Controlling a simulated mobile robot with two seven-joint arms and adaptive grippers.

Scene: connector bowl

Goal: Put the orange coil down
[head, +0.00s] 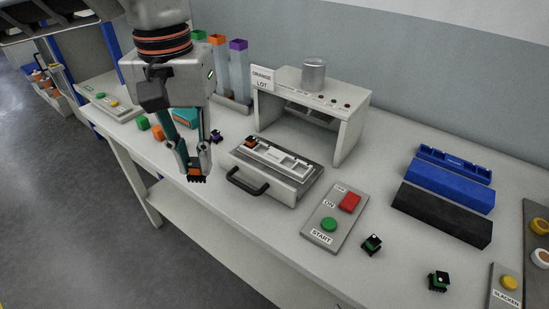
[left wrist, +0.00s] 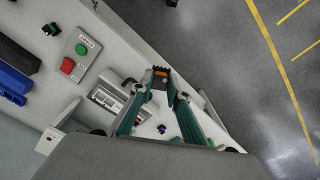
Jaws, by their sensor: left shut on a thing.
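My left gripper (head: 194,167) points down near the table's front edge, left of the drawer fixture. It is shut on an orange coil (head: 195,177) with black pins. The coil also shows between the fingertips in the left wrist view (left wrist: 160,73). It appears to be held above the table, but the exact gap cannot be told. Another small orange part on a black base (head: 250,141) sits at the left end of the light tray (head: 288,164) in the pulled-out drawer. My right gripper is not in view.
The drawer's black handle (head: 246,183) sticks out in front. A press labelled "ORANGE LOT" (head: 350,115) stands behind. Green and orange cubes and a purple coil (head: 216,136) lie near my gripper. A START panel (head: 335,218) and two green coils are to the right.

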